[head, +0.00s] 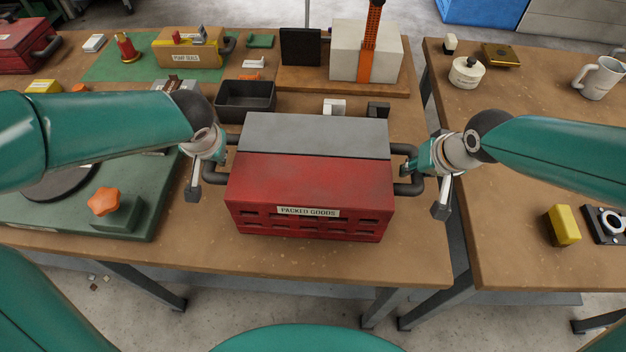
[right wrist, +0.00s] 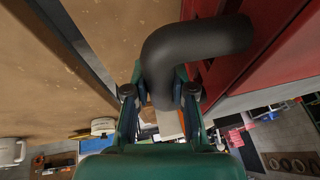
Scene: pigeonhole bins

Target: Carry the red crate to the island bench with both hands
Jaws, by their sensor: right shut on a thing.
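The red crate (head: 309,190) has a grey top panel, a "PACKED GOODS" label and a dark handle at each end. It is level, over the front of the middle bench (head: 290,258); I cannot tell whether it touches the top. My right gripper (head: 412,166) is shut on its right-hand handle. In the right wrist view the bent dark handle (right wrist: 196,45) runs between the fingers (right wrist: 161,98), with the red side (right wrist: 255,40) beside it. My left gripper (head: 220,155) is at the left-hand handle; its fingers are too hidden to judge.
A second bench (head: 510,220) stands right across a narrow gap, with a mug (head: 598,78) and a yellow block (head: 563,225). A black tray (head: 246,99) and a pale box (head: 352,52) stand behind the crate. A green plate with an orange knob (head: 104,202) lies left.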

